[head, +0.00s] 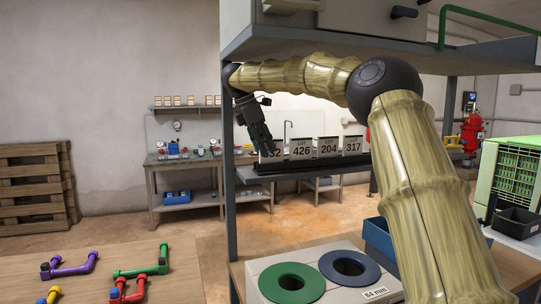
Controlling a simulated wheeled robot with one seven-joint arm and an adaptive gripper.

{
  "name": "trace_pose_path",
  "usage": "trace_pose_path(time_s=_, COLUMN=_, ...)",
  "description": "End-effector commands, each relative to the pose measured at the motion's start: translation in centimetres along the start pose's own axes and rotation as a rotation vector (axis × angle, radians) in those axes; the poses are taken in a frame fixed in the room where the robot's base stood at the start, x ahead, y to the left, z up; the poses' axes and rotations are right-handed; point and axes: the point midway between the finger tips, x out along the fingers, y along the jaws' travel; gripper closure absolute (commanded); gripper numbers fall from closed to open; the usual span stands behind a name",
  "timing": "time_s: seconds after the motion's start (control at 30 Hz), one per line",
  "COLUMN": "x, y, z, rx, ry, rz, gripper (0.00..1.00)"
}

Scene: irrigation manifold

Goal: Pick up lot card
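Several white lot cards stand upright in a row on a dark rack (318,163) on a shelf. From the left they are a partly hidden card ending in 32 (273,154), lot 426 (301,149), lot 204 (328,147) and lot 317 (352,145). My gripper (264,150) points down at the left end of the row, in front of the leftmost card, and hides its left part and top. Its fingers are small and dark here. I cannot tell whether they touch or hold that card.
A grey shelf post (229,190) stands just left of my gripper, and an upper shelf (330,45) is above my arm. Below is a box with green (291,283) and blue (349,267) ringed holes. Coloured pipe pieces (140,261) lie on the wooden table at left.

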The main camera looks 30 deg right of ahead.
Motion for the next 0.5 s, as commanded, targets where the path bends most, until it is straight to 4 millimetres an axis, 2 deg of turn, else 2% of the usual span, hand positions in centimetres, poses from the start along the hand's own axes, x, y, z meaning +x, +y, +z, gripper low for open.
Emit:
trace_pose_path(time_s=0.17, x=0.8, y=0.0, z=2.2, rx=-0.001, ry=0.0, rz=0.002, gripper=0.62)
trace_pose_path(time_s=0.3, x=1.9, y=0.0, z=2.0, rx=-0.002, ry=0.0, rz=0.001, gripper=0.62)
trace_pose_path(time_s=0.5, x=2.0, y=0.0, z=2.0, rx=-0.001, ry=0.0, rz=0.001, gripper=0.64)
